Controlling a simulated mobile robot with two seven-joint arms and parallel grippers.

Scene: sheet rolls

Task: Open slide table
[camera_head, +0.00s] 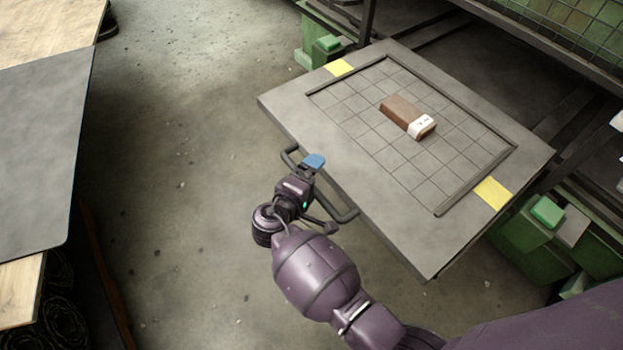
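The slide table (300,120) is a flat grey tabletop with a raised rectangular frame and a grid on top. It sticks out from the dark rack at the right. Its black bar handle (347,217) runs along the near left edge. Whether the fingers are closed on the bar is not clear. My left gripper is not in view.
A brown block with a white label (402,113) lies on the gridded top. Yellow patches (493,193) mark two edges. Green rack parts (547,211) stand at the right. Another grey-topped table (42,150) stands at the left. Concrete floor (180,150) between is clear.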

